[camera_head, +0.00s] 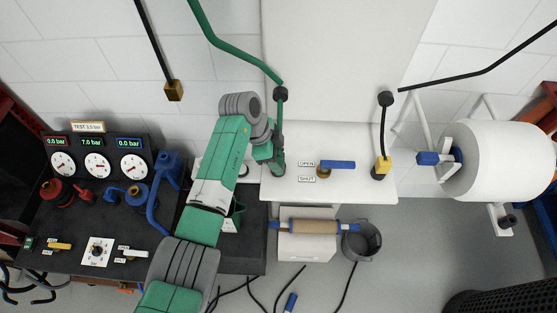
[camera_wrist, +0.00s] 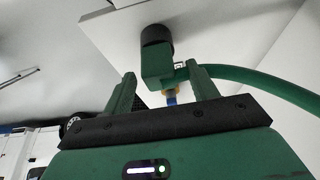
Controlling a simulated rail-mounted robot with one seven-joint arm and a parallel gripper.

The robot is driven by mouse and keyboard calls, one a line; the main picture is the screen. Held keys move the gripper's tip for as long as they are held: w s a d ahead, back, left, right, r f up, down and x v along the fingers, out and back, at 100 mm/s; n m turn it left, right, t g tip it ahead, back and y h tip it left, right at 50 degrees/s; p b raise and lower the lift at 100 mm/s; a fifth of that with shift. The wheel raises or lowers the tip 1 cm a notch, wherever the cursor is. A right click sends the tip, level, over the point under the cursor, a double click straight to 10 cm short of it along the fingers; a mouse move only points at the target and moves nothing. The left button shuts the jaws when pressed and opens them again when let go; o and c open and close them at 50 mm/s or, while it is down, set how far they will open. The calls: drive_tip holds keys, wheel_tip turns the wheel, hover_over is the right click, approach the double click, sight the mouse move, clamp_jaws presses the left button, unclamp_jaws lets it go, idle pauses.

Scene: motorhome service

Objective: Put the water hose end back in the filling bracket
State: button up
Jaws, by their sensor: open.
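The green water hose (camera_head: 235,48) comes down from the top of the head view to a black disc. Below it, a green hose-end block (camera_head: 279,167) stands at the white panel beside my gripper (camera_head: 268,150). In the wrist view the green block (camera_wrist: 155,66) has a black cylindrical part (camera_wrist: 156,38) at the white panel, and the hose (camera_wrist: 265,82) runs off right. My open fingers (camera_wrist: 162,90) stand on either side of the block's near end; contact is unclear. Whether the black part is the filling bracket, and whether the end is seated, I cannot tell.
A valve with a blue lever (camera_head: 338,164) sits right of the green block on the panel (camera_head: 300,192). A yellow hose end (camera_head: 382,165) stands farther right. A brass-tipped black hose (camera_head: 173,90) hangs at left, above a gauge console (camera_head: 98,155).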

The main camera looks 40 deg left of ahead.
sight(279, 158)
drive_tip(key=shift+w+d+f, duration=0.15)
drive_tip(key=shift+f, duration=0.25)
drive_tip(key=c, duration=1.1)
drive_tip(key=shift+r, duration=0.15)
drive_tip(key=shift+r, duration=0.3)
drive_tip(key=v, duration=0.3)
drive_tip(key=shift+d, duration=0.15)
drive_tip(key=s+a+r, duration=0.1)
drive_tip(key=s+a, duration=0.1)
drive_tip(key=s, duration=0.5)
drive_tip(key=s+a, duration=0.3)
drive_tip(key=s, duration=0.4)
drive_tip(key=shift+a+r, duration=0.2)
drive_tip(key=shift+r, duration=0.2)
